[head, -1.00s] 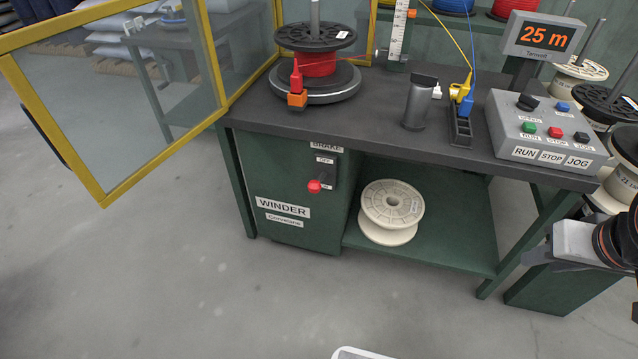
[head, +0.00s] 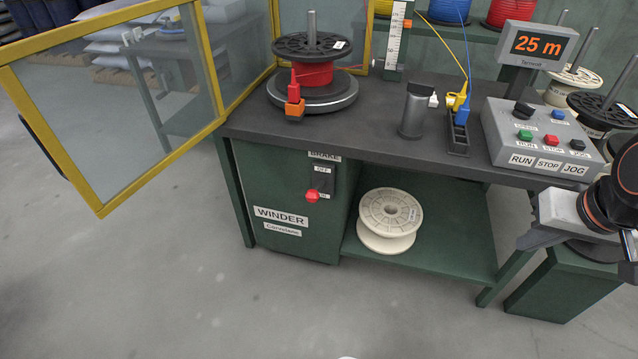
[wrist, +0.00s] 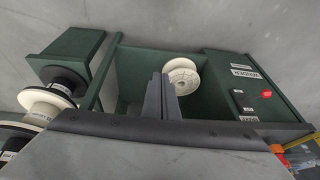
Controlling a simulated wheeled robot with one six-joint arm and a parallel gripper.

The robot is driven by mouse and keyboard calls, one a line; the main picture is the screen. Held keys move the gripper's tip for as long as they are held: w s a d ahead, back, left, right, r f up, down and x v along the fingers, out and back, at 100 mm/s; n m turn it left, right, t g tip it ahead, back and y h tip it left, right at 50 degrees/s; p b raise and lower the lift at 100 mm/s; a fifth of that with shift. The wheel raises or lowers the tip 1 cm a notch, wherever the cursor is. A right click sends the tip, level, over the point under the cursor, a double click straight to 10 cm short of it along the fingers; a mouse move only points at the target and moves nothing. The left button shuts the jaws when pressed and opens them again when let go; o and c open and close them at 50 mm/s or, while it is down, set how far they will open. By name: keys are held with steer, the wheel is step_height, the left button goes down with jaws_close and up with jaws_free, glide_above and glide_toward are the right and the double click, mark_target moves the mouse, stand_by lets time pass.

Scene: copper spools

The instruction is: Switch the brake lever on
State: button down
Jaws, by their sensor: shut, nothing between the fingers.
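The brake lever (head: 312,196) has a red knob and sits on a black plate on the green winder cabinet's front, under a BRAKE label. An OFF label is above it and a smaller label is beside the knob. The knob sits low on the plate; its exact setting is hard to tell. In the wrist view the red knob (wrist: 265,94) is at the right, apart from my gripper (wrist: 161,80). My gripper is shut and empty, its grey fingers in front of the bench's lower opening. In the head view my arm is at the right edge, well right of the lever.
A white spool (head: 390,220) sits on the lower shelf right of the cabinet. The bench top (head: 380,140) overhangs the lever. A yellow-framed guard door (head: 160,160) stands open at left. The control box (head: 545,140) is at right. The floor before the cabinet is clear.

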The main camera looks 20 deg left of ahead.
mark_target(315, 191)
steer(key=w+a+r+g+y, duration=0.2)
steer(key=w+a, duration=0.7)
steer(key=a, duration=0.4)
steer(key=w+a+r+g+y, duration=0.1)
steer(key=w+a+g, duration=0.2)
steer(key=w+a, duration=0.8)
steer(key=a+f+g, duration=0.1)
steer(key=a+f, duration=0.1)
steer(key=a, duration=1.2)
steer(key=shift+f+g, duration=0.3)
steer(key=shift+f, duration=0.1)
steer(key=x, duration=1.3)
steer(key=shift+a+f, duration=0.3)
steer(key=shift+a, duration=0.1)
